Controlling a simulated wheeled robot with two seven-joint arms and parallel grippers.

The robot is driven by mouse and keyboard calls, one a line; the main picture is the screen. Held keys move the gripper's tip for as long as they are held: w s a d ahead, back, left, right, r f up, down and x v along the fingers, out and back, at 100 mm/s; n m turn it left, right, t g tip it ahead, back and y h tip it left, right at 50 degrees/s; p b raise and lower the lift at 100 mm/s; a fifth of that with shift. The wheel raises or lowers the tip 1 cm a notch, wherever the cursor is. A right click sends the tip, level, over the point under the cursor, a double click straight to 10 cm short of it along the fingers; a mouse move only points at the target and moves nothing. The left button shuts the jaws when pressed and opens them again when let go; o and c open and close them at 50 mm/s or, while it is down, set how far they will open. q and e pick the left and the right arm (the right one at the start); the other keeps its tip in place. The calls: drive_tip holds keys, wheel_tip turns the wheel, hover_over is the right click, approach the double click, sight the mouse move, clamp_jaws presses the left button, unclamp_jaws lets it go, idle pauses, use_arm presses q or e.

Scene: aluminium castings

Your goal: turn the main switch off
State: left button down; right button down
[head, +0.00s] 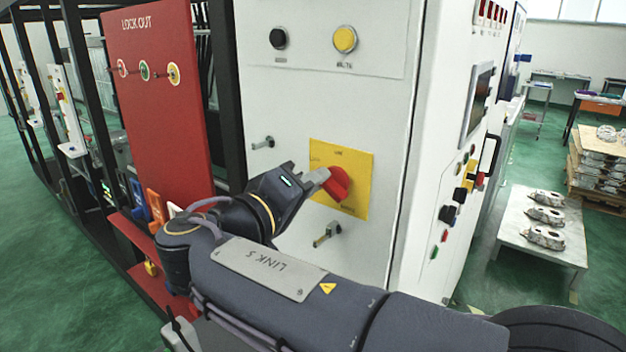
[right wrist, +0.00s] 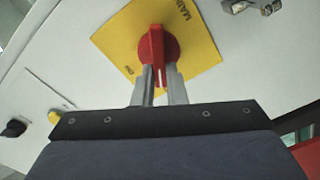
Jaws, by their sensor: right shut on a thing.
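The main switch is a red rotary handle (head: 338,184) on a yellow plate (head: 352,160) on the front of the white cabinet. My right gripper (head: 324,177) reaches it from the left in the head view and is shut on the handle. In the right wrist view, the red handle (right wrist: 157,50) sits between the two grey fingers (right wrist: 158,82), with the yellow plate (right wrist: 200,40) behind it. A white mark shows on the handle's near end. The fingers cover part of the handle. My left gripper is not in view.
A black knob (head: 278,39) and a yellow knob (head: 345,39) sit above the plate. Metal latches stick out at its left (head: 263,143) and below (head: 327,234). A red lockout board (head: 155,90) stands left. A table with castings (head: 520,230) stands right.

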idle(0.4)
drive_tip(key=c, duration=1.5)
unclamp_jaws()
drive_tip(key=shift+o, duration=0.2)
drive_tip(key=b+v, duration=0.2)
drive_tip(key=v, duration=0.6)
drive_tip(key=shift+f, duration=0.1)
